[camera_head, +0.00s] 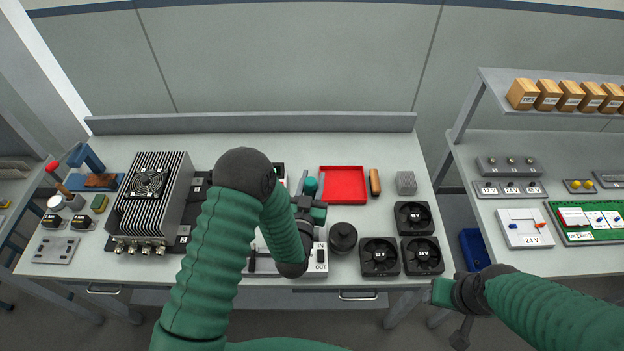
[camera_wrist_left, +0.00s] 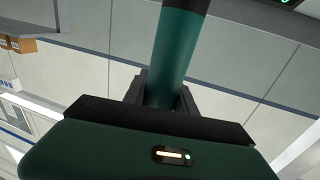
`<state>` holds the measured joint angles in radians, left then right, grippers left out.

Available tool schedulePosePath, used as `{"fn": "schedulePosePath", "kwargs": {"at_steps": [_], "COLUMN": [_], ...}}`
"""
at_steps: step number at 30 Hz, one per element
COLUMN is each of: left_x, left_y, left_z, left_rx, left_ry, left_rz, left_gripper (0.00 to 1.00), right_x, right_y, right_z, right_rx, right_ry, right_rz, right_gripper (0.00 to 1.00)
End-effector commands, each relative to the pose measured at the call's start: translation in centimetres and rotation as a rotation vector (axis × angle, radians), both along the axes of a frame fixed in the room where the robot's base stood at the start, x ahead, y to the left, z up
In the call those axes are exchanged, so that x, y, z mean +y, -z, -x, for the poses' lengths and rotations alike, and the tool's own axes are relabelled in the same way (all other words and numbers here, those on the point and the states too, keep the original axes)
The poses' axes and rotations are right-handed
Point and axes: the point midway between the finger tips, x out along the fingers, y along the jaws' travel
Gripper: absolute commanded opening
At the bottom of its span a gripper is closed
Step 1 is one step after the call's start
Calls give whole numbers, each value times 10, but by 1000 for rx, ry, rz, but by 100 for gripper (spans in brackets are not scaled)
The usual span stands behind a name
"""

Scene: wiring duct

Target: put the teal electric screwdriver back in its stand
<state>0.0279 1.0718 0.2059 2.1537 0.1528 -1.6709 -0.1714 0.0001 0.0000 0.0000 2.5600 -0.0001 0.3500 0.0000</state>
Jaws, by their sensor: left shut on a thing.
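The teal electric screwdriver (camera_head: 311,186) is in my left gripper (camera_head: 308,204), above the middle of the bench in the head view. In the left wrist view, its teal body (camera_wrist_left: 178,55) stands between the two dark fingers (camera_wrist_left: 162,95), which are shut on it. My arm and gripper hide its lower part in the head view. A round black piece with a raised centre (camera_head: 343,236), which looks like the stand, sits on the bench just right of and nearer than my left gripper. My right gripper (camera_head: 450,296) hangs off the bench's front right corner; its fingers are unclear.
A red tray (camera_head: 344,171) and an orange-brown handled block (camera_head: 375,183) lie behind the black piece. Several black fans (camera_head: 380,256) stand close on its right. A large finned heatsink (camera_head: 152,200) fills the left side.

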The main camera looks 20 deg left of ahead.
Motion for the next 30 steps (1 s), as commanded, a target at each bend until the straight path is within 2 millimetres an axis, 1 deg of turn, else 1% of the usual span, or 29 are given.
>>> {"fn": "schedulePosePath", "kwargs": {"at_steps": [1, 30], "left_x": [0, 0], "left_y": [5, 53], "left_z": [0, 0], "left_rx": [-2, -2], "left_ry": [0, 1], "left_rz": [0, 2], "left_gripper": [0, 0], "right_x": [0, 0], "right_y": [5, 49], "right_z": [0, 0], "right_rx": [0, 0], "right_ry": [0, 0], "right_rz": [0, 0], "right_gripper": [50, 50]}}
